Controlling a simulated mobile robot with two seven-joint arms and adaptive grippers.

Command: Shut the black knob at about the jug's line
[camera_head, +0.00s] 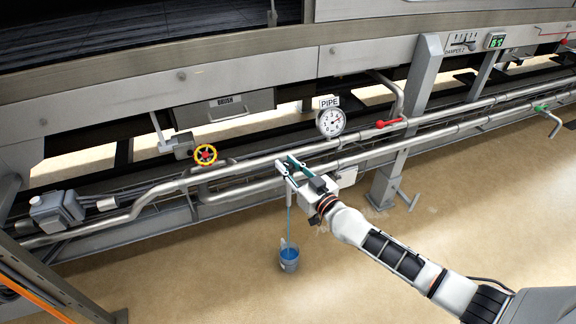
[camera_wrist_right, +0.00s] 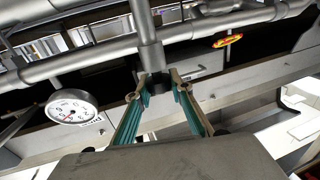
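My right gripper (camera_head: 290,168) is at the lower pipe, over the outlet where a blue stream falls. In the right wrist view its teal-padded fingers (camera_wrist_right: 160,88) close in on both sides of the black knob (camera_wrist_right: 157,93), at the end of a short metal stem; they look shut on it. In the head view the gripper hides the knob. The clear jug (camera_head: 289,264) stands upright on the floor below, with blue liquid in it and the stream running into it. Its line is too small to make out. My left gripper is not in view.
A round gauge marked PIPE (camera_head: 331,122) sits above and right of the gripper. The floor around the jug is clear.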

